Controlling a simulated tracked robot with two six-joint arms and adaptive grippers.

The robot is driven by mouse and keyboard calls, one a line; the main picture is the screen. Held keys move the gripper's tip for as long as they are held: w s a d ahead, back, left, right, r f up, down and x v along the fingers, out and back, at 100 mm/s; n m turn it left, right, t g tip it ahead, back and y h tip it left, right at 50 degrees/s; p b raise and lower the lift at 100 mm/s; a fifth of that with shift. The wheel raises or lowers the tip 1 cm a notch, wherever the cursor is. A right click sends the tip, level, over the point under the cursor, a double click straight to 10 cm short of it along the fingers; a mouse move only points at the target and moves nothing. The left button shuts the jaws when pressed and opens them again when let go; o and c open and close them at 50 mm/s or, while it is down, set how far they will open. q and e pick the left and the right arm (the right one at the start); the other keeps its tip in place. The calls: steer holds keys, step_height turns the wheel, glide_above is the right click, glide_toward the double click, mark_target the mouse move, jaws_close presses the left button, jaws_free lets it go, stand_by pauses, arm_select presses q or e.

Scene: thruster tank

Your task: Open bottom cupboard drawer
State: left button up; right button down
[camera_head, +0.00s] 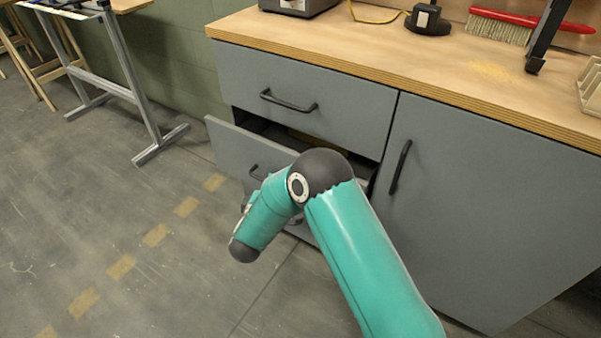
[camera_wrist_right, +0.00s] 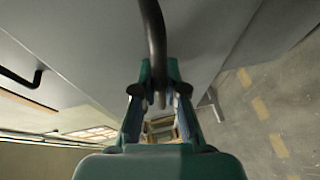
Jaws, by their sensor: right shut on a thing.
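The grey cupboard (camera_head: 460,190) stands under a wooden worktop. Its upper drawer (camera_head: 345,105) is shut. Below it, a drawer (camera_head: 228,148) is pulled out, its front standing clear of the cupboard and a dark gap showing behind. The black handle (camera_head: 254,172) of that drawer shows only in part beside my arm. In the right wrist view, my right gripper (camera_wrist_right: 160,88) is shut on a black bar handle (camera_wrist_right: 152,35), with a finger on each side. In the head view my right arm hides this grip and most of the lower front. My left gripper is out of view.
A cupboard door (camera_head: 500,200) with an upright handle (camera_head: 400,167) is shut at the right. A red brush (camera_head: 530,22) and other items lie on the worktop (camera_head: 400,62). A metal-legged table (camera_head: 130,75) stands at the left. The floor (camera_head: 130,220) left of the drawer is clear.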

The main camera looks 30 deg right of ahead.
steer(key=s+a+p, duration=0.2)
steer(key=s+a, duration=0.2)
steer(key=a, duration=0.3)
steer(key=s+a+p, duration=0.2)
steer(key=s+a, duration=0.2)
steer(key=a, duration=0.4)
steer(key=shift+f, duration=0.2)
steer(key=shift+s, duration=0.1)
steer(key=c, duration=1.2)
jaws_free()
steer(key=shift+r, duration=0.1)
